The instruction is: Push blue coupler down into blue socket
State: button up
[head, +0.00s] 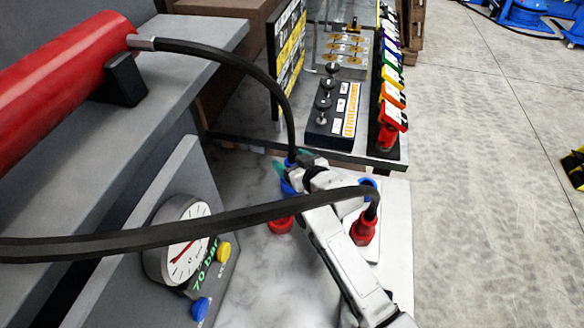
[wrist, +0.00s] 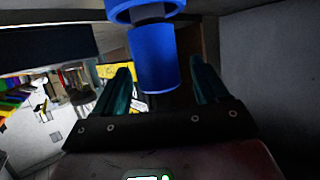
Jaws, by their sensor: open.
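A blue coupler (head: 288,186) shows in the head view at the lower end of the black hose from the red cylinder, partly hidden by my gripper (head: 281,171). In the wrist view, a blue cylinder (wrist: 154,62) with a wider blue collar (wrist: 143,9) above it stands between the teal fingers of my gripper (wrist: 160,80). The fingers are open, with visible gaps on both sides of it. I cannot tell which blue part is coupler and which is socket. Another blue part (head: 368,184) shows behind the second hose, possibly on the white plate.
A red coupler (head: 363,229) on the second black hose (head: 180,228) stands on the white plate, and this hose crosses in front of my arm. A red part (head: 281,225) lies left of my arm. A gauge panel (head: 185,245) stands left. A bench with colored tags (head: 392,95) is behind.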

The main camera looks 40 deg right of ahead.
jog(key=shift+c, duration=0.5)
jog(key=c, duration=1.1)
jog(key=shift+c, duration=0.4)
jog(key=shift+r, duration=0.25)
